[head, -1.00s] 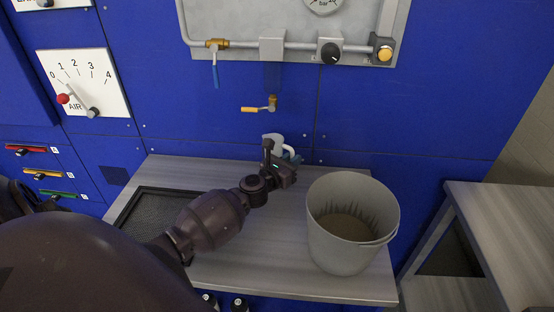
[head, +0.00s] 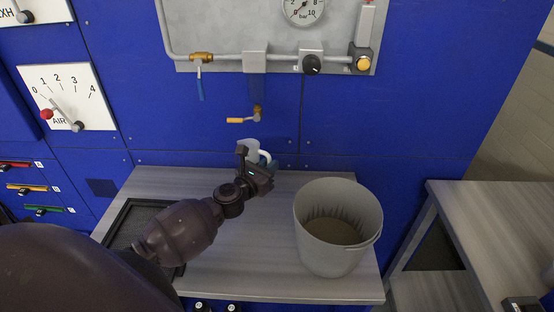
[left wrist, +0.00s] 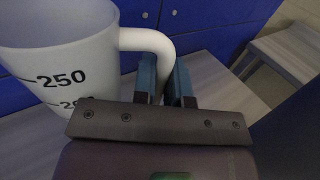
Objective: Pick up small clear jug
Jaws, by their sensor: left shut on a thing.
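The small clear jug (head: 250,146) is at the back of the bench, near the blue wall and below the small brass tap. It is mostly hidden behind my left gripper (head: 259,172) in the head view. In the left wrist view the jug (left wrist: 62,62) is large, pale and translucent, with black volume marks including 250. Its handle comes down between the two blue-grey fingers of my left gripper (left wrist: 163,82), which is shut on it. I cannot tell whether the jug's base touches the bench. My right gripper is not in view.
A grey bucket (head: 313,240) with brownish contents stands on the bench (head: 236,262), right of my left arm. A black tray (head: 122,222) lies at the bench's left. A tap with an orange handle (head: 237,120) sticks out above the jug. Another table (head: 480,215) stands right, across a gap.

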